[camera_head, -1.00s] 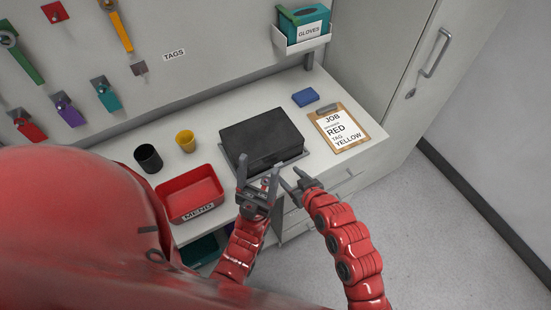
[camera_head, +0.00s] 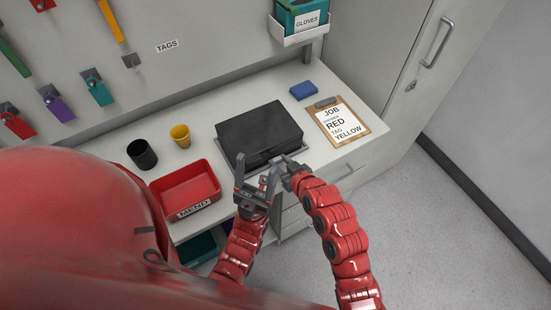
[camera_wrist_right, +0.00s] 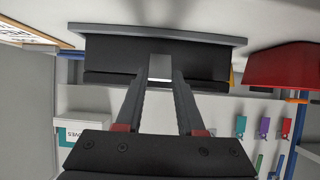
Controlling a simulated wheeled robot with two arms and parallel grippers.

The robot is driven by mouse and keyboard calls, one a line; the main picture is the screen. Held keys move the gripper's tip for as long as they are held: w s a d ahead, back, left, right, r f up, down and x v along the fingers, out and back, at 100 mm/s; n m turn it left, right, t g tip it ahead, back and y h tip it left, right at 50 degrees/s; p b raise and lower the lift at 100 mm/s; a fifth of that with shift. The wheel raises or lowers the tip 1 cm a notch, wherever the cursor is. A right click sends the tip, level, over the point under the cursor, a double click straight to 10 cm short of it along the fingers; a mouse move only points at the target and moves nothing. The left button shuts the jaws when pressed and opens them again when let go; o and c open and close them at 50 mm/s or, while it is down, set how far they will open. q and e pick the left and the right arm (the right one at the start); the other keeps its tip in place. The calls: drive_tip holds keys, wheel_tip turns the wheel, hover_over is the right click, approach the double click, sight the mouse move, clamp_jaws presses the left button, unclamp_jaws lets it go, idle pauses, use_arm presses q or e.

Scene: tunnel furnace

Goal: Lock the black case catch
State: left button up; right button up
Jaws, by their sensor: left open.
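The black case (camera_head: 259,134) lies closed on the bench in the head view. Its dark front also shows in the right wrist view (camera_wrist_right: 112,56). A small silver catch plate (camera_wrist_right: 160,67) sits on that front, between the fingertips of my right gripper (camera_wrist_right: 161,77). I cannot tell whether the fingers touch it or grip it, or whether it is locked. In the head view my right gripper (camera_head: 284,168) is at the case's front edge. My left gripper (camera_head: 258,177) is open and empty, beside the right one and in front of the case.
A grey mat (camera_head: 300,150) lies under the case. To the left are a red MEND tray (camera_head: 187,207), a black cup (camera_head: 142,155) and a yellow cup (camera_head: 180,136). A clipboard (camera_head: 361,128) and a blue block (camera_head: 303,91) lie to the right.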

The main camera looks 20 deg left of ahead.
sight(271, 151)
drive_tip(key=shift+c, duration=1.1)
drive_tip(key=shift+w+a+r+h+p, duration=0.15)
drive_tip(key=shift+r+p, duration=0.2)
drive_tip(key=shift+p, duration=0.15)
drive_tip(key=shift+w+a+r+h+p, duration=0.1)
drive_tip(key=shift+a+r+h+p, duration=0.05)
drive_tip(key=shift+r+p, duration=0.25)
drive_tip(key=shift+w+a+r+g+h+p, duration=0.15)
drive_tip(key=shift+w+a+g+h+p, duration=0.25)
drive_tip(key=shift+w+a+g+p, duration=0.25)
drive_tip(key=shift+w+a+g+h, duration=0.15)
drive_tip(key=shift+a+g+h, duration=0.2)
drive_tip(key=shift+g+h, duration=0.15)
drive_tip(key=o, duration=0.9)
drive_tip(key=shift+c, duration=0.2)
